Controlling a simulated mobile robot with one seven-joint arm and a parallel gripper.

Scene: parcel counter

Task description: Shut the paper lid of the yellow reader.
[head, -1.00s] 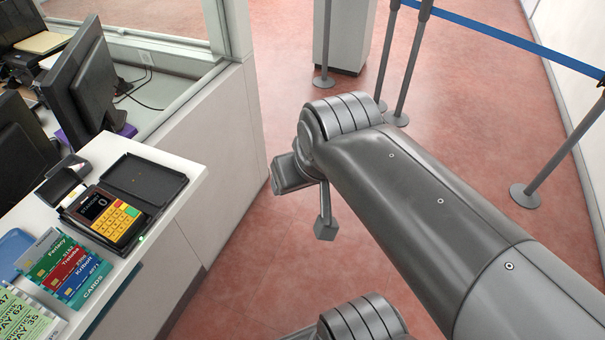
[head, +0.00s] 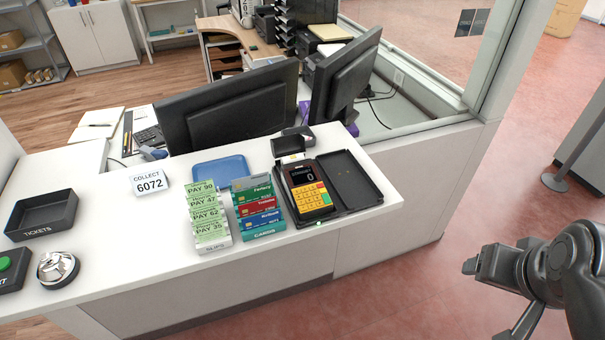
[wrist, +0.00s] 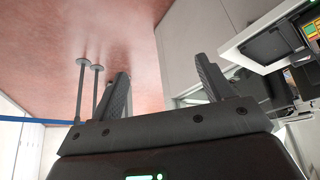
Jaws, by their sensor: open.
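The yellow reader (head: 312,196) lies on the white counter near its right end, its screen showing 0. At its back is a paper compartment with white paper (head: 289,157). The dark paper lid (head: 299,134) appears raised behind it. A flat black cover (head: 350,178) lies open along the reader's right side. My gripper (head: 476,264) is beyond the counter's right end, over the red floor, apart from the reader. In the wrist view my gripper (wrist: 163,85) has its fingers spread with nothing between them; part of the yellow reader (wrist: 312,28) shows at the upper right edge.
Card holder (head: 258,210), slip holder (head: 209,220) and blue tray (head: 220,171) stand left of the reader. Monitors (head: 235,110) stand behind. A glass partition (head: 430,60) rises at the back right.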

